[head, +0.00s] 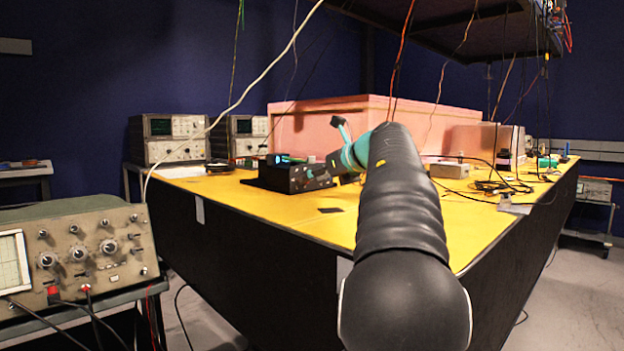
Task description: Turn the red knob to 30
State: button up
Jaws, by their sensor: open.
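A black box instrument (292,178) with a small lit display (284,158) stands on the yellow tabletop. Small knobs or sockets show on its front, too small to read; I cannot make out a red knob or a scale there. My arm reaches forward over the table, its end just right of this box. My gripper (338,164) is small, dark and partly hidden by the arm beside the box's right end. It is open; I see nothing held in it, and cannot tell whether it touches the box.
A large pink foam block (325,122) stands behind the box. Two oscilloscopes (170,138) (240,135) stand at the back left. A beige instrument (85,250) with a red plug or knob (53,291) is at the front left. Cables hang overhead. The yellow tabletop (270,203) is largely clear in front.

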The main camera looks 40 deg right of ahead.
jog(key=shift+w+f, duration=0.25)
jog(key=shift+w, duration=0.4)
grip_shut()
jog(key=shift+r+p, duration=0.15)
jog(key=shift+p, duration=0.45)
